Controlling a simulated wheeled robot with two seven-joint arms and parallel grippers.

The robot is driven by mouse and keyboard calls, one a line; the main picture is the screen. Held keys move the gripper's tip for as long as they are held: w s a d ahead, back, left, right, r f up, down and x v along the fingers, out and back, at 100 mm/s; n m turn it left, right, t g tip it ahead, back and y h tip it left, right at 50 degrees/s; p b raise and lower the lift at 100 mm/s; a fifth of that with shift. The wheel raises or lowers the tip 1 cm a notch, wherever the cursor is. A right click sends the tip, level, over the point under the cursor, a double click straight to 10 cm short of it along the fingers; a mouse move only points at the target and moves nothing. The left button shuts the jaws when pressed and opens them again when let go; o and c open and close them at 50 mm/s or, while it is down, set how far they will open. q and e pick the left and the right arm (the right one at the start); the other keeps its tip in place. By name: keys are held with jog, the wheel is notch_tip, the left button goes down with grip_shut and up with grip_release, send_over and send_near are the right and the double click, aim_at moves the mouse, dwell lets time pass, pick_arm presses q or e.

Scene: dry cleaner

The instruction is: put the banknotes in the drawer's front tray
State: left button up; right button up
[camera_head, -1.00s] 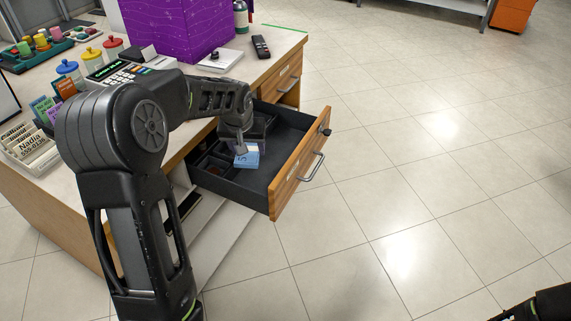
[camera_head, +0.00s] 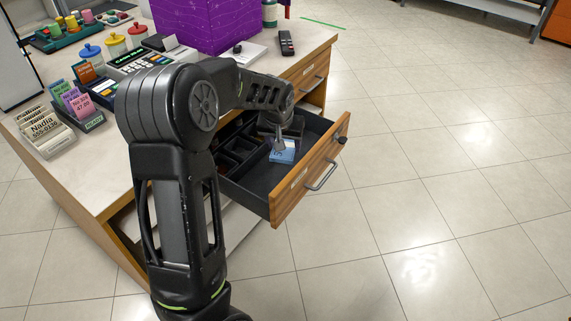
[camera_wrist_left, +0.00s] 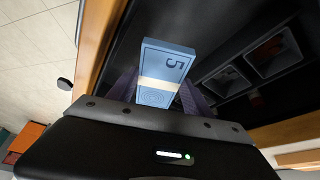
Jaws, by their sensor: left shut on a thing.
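The banknotes (camera_head: 283,151) are a blue bundle with a pale band and a "5" on it. In the left wrist view the bundle (camera_wrist_left: 164,72) stands between the two fingers of my left gripper (camera_wrist_left: 158,95), which is shut on it. In the head view my left gripper (camera_head: 279,143) holds the bundle over the open drawer's dark front tray (camera_head: 262,180). I cannot tell whether the bundle touches the tray floor. The drawer (camera_head: 305,178) has a wooden front and a metal handle. My right gripper is not in view.
Smaller compartments (camera_head: 238,150) lie at the drawer's back, partly behind my arm. The counter (camera_head: 85,165) carries a card terminal (camera_head: 140,62), a purple box (camera_head: 195,22), jars and card holders. A black remote (camera_head: 287,42) lies near its edge. The floor to the right is clear.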

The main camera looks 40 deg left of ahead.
aim_at(285, 167)
pick_arm(q)
jog(key=shift+f, duration=1.95)
jog(key=shift+f+b, duration=0.4)
jog(key=shift+f, duration=1.45)
jog(key=shift+f, duration=0.25)
jog(key=o, duration=1.4)
jog(key=shift+r, duration=0.1)
jog(key=shift+r, duration=0.1)
